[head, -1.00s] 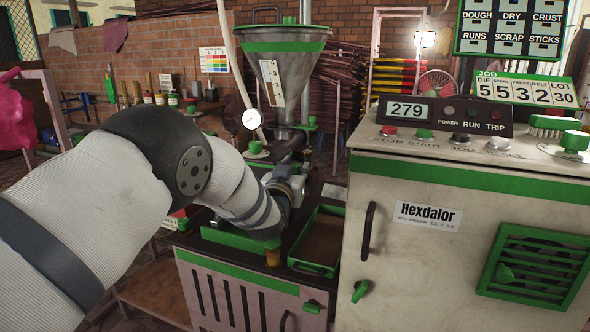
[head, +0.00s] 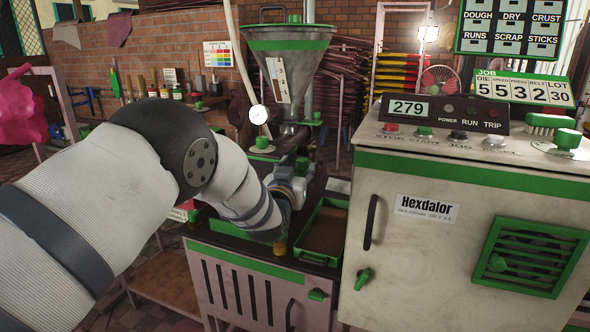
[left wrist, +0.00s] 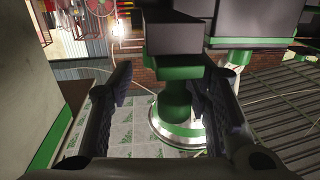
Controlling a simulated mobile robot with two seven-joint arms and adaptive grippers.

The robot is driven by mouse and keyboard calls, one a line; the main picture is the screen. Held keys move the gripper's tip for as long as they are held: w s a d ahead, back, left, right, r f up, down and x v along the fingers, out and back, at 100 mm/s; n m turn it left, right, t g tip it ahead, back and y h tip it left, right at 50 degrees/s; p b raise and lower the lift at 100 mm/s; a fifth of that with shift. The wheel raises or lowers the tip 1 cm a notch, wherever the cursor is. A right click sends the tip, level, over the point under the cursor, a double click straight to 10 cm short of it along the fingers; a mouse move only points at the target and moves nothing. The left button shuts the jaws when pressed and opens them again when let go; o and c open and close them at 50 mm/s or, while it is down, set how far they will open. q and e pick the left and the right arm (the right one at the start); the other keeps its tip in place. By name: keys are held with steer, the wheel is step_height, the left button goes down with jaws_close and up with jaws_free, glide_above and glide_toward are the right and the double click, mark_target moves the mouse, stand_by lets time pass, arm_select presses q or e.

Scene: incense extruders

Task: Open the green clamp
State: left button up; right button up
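My left gripper (left wrist: 172,90) is open in the left wrist view, with one dark finger on each side. Between the fingers stands a green part (left wrist: 176,106), with a dark block above it and a pale round base below. It may be the green clamp, but I cannot tell for sure. I see no clear contact between the fingers and it. In the head view my left arm reaches from the left to the extruder under the steel hopper (head: 288,72). The wrist hides part of the extruder, and the fingertips do not show clearly there. My right gripper is not in view.
A control cabinet (head: 410,260) with a green band stands close on the right of the arm. A green-rimmed tray (head: 342,228) lies on the bench between them. Brick wall and stacked racks fill the background.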

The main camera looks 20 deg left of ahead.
arm_select(q)
steer(key=shift+a, duration=0.15)
steer(key=s, duration=1.2)
steer(key=shift+d, duration=0.2)
